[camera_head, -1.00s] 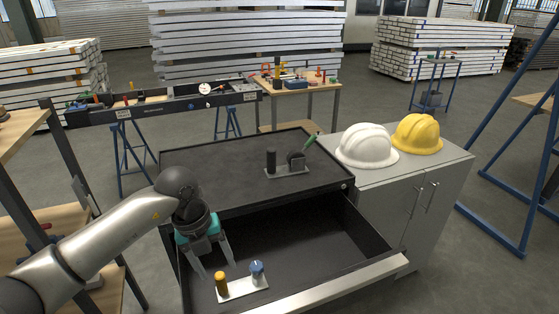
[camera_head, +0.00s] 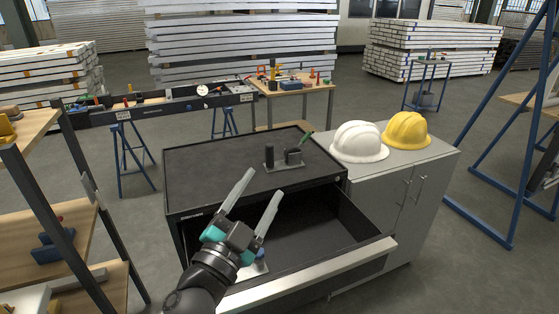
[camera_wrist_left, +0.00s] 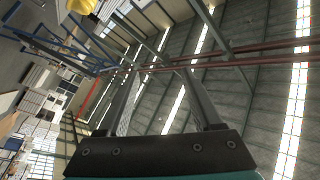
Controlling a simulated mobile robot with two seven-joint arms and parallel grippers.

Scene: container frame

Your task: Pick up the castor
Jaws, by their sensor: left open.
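A dark, blocky part, possibly the castor (camera_head: 293,156), stands on a small grey plate (camera_head: 286,167) on the black cabinet top, with a green piece sticking up beside it. A black cylinder (camera_head: 269,156) stands at the plate's left. My left gripper (camera_head: 265,183) is open and empty, nearer the camera than the plate and apart from it, its fingers pointing up and to the right. In the left wrist view the fingers (camera_wrist_left: 160,95) are spread with nothing between them, against the ceiling. My right gripper is not in view.
The black cabinet (camera_head: 215,170) has an open drawer (camera_head: 320,235); a white plate (camera_head: 256,269) in it is mostly hidden behind my gripper. A white helmet (camera_head: 359,142) and a yellow helmet (camera_head: 407,130) rest on the grey cabinet at right. The black top's left side is clear.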

